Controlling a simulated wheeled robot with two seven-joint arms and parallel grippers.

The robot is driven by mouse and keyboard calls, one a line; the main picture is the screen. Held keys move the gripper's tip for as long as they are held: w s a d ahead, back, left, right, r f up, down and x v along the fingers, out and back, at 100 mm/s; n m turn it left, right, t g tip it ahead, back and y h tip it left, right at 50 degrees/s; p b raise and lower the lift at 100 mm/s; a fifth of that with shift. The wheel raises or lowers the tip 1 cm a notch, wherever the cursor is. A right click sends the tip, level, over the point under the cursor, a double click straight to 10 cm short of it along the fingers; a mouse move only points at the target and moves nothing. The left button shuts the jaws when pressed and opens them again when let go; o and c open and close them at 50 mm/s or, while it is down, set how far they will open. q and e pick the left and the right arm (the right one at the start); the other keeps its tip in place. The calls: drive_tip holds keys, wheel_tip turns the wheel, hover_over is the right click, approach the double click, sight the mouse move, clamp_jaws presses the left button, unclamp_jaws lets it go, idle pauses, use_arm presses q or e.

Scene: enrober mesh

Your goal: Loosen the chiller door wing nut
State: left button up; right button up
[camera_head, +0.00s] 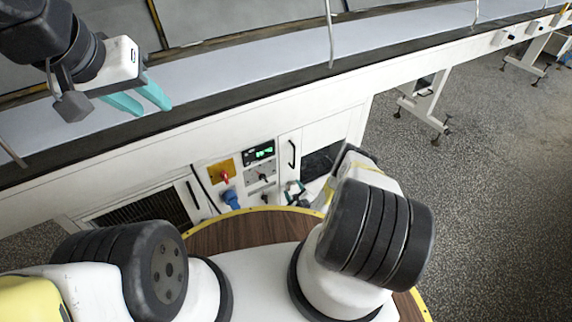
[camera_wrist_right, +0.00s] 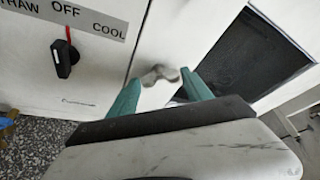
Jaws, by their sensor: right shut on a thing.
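The grey metal wing nut (camera_wrist_right: 160,74) shows in the right wrist view on a white door panel, between the teal fingertips of my right gripper (camera_wrist_right: 162,77). My right gripper is shut on it, with a fingertip at each side. In the head view the wing nut cannot be made out, as my right arm and hand cover that area. My left gripper (camera_head: 154,109) is at the upper left of the head view. Its two teal fingers are apart and empty, over the long conveyor.
A black selector knob (camera_wrist_right: 65,58) marked OFF and COOL is left of the door in the right wrist view. A dark opening (camera_wrist_right: 255,60) lies to the right. The head view shows a control panel with a red switch (camera_head: 225,176) and the long conveyor (camera_head: 265,62).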

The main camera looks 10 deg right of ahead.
drive_tip(key=o, duration=1.4)
drive_tip(key=shift+c, duration=0.2)
drive_tip(key=v, duration=0.7)
drive_tip(key=shift+s+r, duration=0.2)
drive_tip(key=shift+s, duration=0.2)
drive_tip(key=shift+d, duration=0.1)
